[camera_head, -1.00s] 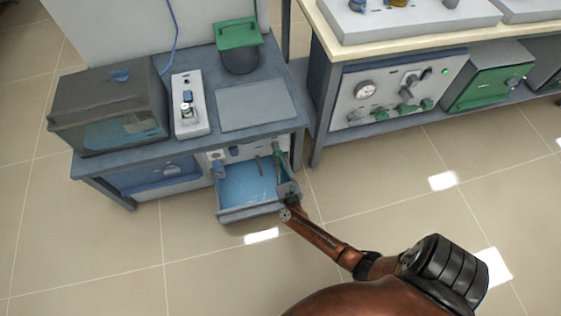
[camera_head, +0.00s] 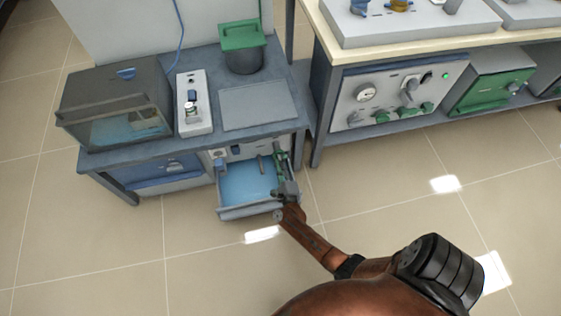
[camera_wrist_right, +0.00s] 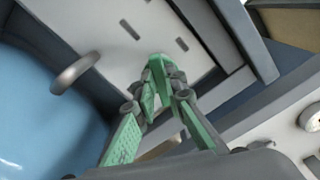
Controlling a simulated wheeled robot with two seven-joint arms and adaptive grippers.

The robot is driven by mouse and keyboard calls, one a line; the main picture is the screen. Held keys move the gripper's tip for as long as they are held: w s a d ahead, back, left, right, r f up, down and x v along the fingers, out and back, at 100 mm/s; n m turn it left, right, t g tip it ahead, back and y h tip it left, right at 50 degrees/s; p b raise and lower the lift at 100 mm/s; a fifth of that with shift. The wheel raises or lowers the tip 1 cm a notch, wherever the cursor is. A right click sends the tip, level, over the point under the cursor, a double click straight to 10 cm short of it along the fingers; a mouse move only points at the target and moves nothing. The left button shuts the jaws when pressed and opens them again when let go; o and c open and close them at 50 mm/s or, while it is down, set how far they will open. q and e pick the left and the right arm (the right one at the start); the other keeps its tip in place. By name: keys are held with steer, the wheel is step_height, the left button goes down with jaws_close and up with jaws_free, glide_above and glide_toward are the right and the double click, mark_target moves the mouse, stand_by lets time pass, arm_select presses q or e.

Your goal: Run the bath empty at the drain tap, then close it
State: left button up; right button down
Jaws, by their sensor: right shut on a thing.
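The bath (camera_head: 128,128) is a grey, partly clear tank with a little blue liquid low inside, at the left end of the bench in the head view. Below the bench, an open drawer-like basin (camera_head: 238,211) holds blue water. A short grey spout (camera_head: 262,164) sticks out over it and also shows in the wrist view (camera_wrist_right: 75,73). My right gripper (camera_head: 281,160) reaches over the basin's right side to the panel. In the wrist view its green-padded fingers (camera_wrist_right: 159,82) close together on a small green piece, seemingly the drain tap handle (camera_wrist_right: 157,61), largely hidden by the fingers.
A control box (camera_head: 193,103), a flat grey plate (camera_head: 258,106) and a green-lidded pot (camera_head: 243,48) stand on the bench. A second bench to the right carries a gauge panel (camera_head: 365,93) and a green-fronted unit (camera_head: 490,88). The floor in front is clear.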

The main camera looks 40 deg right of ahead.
arm_select(q)
steer(key=shift+s+a+r+g+p, duration=0.3)
steer(key=shift+s+a+r, duration=0.15)
steer(key=shift+s, duration=0.15)
arm_select(e)
steer(key=n, duration=0.5)
steer(key=shift+f, duration=0.2)
arm_select(q)
steer(key=shift+r, duration=0.1)
arm_select(e)
steer(key=shift+n, duration=0.3)
arm_select(q)
steer(key=shift+w, duration=0.2)
arm_select(e)
steer(key=c, duration=2)
jaws_free()
arm_select(q)
steer(key=shift+s, duration=0.1)
arm_select(e)
steer(key=v, duration=0.7)
steer(key=shift+s+a, duration=0.2)
